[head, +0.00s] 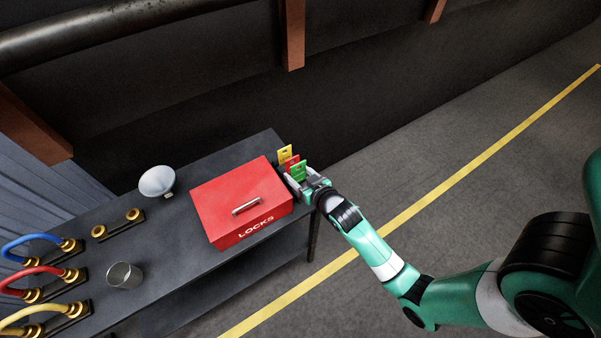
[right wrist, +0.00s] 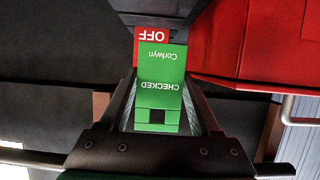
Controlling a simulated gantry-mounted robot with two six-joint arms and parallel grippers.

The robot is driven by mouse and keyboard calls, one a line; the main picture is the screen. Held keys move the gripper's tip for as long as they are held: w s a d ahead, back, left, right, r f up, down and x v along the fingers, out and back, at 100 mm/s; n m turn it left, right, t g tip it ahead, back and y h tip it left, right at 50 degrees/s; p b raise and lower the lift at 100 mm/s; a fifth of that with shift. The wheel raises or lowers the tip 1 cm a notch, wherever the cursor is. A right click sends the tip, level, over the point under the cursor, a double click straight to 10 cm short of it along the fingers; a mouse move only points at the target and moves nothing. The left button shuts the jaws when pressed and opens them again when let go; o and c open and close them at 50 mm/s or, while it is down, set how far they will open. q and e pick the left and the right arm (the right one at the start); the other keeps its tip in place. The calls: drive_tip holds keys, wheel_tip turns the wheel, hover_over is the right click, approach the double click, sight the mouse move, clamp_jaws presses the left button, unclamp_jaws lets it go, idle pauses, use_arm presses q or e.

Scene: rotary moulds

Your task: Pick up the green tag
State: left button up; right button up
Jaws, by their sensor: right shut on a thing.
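The green tag (head: 299,171) is at the right end of the table, beside the red box. In the right wrist view the green tag (right wrist: 160,85) appears upside down, with "CHECKED" and "Corlwyn" on it. My right gripper (head: 300,184) is shut on the green tag, with one finger on each side of it (right wrist: 160,110). A red tag (head: 290,162) stands just behind it and reads "OFF" in the right wrist view (right wrist: 152,37). A yellow tag (head: 285,153) stands behind the red one. Whether the green tag is clear of its support cannot be told. My left gripper is not in view.
The red "LOCKS" box (head: 240,200) stands close to the left of my right gripper.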

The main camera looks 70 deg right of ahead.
drive_tip(key=a+r, duration=0.2)
drive_tip(key=a, duration=0.1)
drive_tip(key=a+r, duration=0.2)
drive_tip(key=a, duration=0.1)
drive_tip(key=a+r+p, duration=0.1)
drive_tip(key=a+r, duration=0.1)
drive_tip(key=shift+s+a, duration=0.3)
drive_tip(key=shift+a, duration=0.1)
drive_tip(key=a+p, duration=0.1)
drive_tip(key=a+r+p, duration=0.1)
drive_tip(key=a, duration=0.1)
drive_tip(key=shift+s+r, duration=0.2)
